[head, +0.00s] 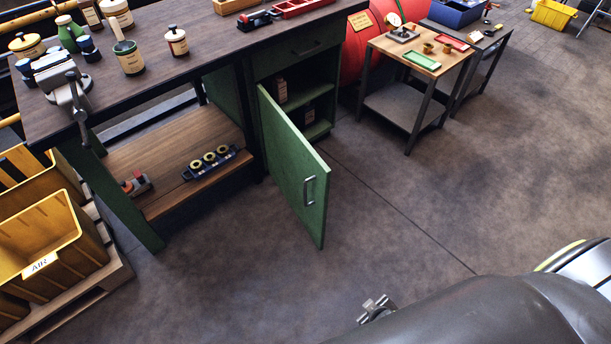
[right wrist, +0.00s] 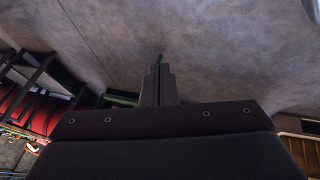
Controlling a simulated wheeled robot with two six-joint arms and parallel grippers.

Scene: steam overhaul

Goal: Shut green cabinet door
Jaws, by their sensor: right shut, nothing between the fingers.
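The green cabinet door (head: 295,165) stands wide open in the head view, swung out from the cabinet under the workbench. It has a grey bar handle (head: 309,190) near its free edge. The open cabinet (head: 297,90) shows shelves with small dark items inside. My right gripper (head: 375,307) is at the bottom of the head view, low right of the door and apart from it. In the right wrist view its fingers (right wrist: 158,82) are together and empty. A green strip behind the fingers may be part of the door or cabinet; I cannot tell. My left gripper is out of view.
The workbench (head: 200,65) carries jars and a vise (head: 68,95). Yellow crates (head: 45,235) stand on a pallet at left. A small wooden-topped table (head: 420,50) stands right of the cabinet. The floor (head: 420,200) between the door and my right arm is clear.

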